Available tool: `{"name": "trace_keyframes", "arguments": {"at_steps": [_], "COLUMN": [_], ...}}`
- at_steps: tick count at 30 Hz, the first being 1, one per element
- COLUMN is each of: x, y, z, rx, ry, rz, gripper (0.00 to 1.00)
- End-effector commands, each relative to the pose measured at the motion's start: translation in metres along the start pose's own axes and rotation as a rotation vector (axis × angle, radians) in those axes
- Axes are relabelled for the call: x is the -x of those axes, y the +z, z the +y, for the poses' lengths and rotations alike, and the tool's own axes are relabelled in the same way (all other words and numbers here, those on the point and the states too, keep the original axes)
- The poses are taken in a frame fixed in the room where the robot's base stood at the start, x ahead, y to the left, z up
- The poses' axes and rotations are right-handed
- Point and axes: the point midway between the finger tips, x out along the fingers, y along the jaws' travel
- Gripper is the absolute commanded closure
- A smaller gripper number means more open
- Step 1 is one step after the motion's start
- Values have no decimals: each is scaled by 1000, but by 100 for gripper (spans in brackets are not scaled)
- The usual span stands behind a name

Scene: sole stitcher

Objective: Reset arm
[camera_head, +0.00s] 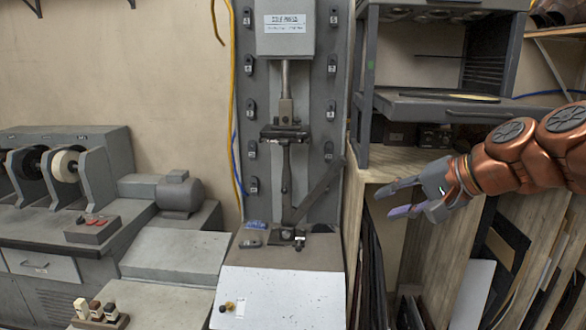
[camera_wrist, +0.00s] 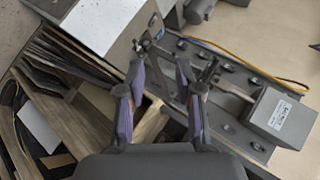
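My copper-coloured arm comes in from the right in the head view. My gripper (camera_head: 392,200) is open and empty, its two fingers pointing left, in front of the wooden shelf unit and to the right of the sole press. In the wrist view, my gripper (camera_wrist: 160,95) shows its two purple-grey fingers spread apart with nothing between them. The grey sole press (camera_head: 287,180) stands upright in the middle of the head view, with a labelled head (camera_head: 285,38) on top. The labelled head (camera_wrist: 273,117) also shows at the right of the wrist view.
A grey machine with wheels (camera_head: 65,165) and a motor (camera_head: 180,193) stand at the left. A dark rack (camera_head: 440,105) is at the upper right. Sheets and boards (camera_head: 500,255) stand in wooden slots below my arm. A small block holder (camera_head: 100,318) sits at the lower left.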

Motion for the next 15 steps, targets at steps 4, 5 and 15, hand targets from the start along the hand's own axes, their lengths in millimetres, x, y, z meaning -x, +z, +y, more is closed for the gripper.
{"name": "trace_keyframes", "arguments": {"at_steps": [4, 5, 15], "x": [-34, -38, -31], "y": [79, 93, 229], "z": [41, 51, 190], "rx": [110, 131, 352], "ry": [180, 217, 628], "rz": [-136, -160, -428], "gripper": [65, 65, 65]}}
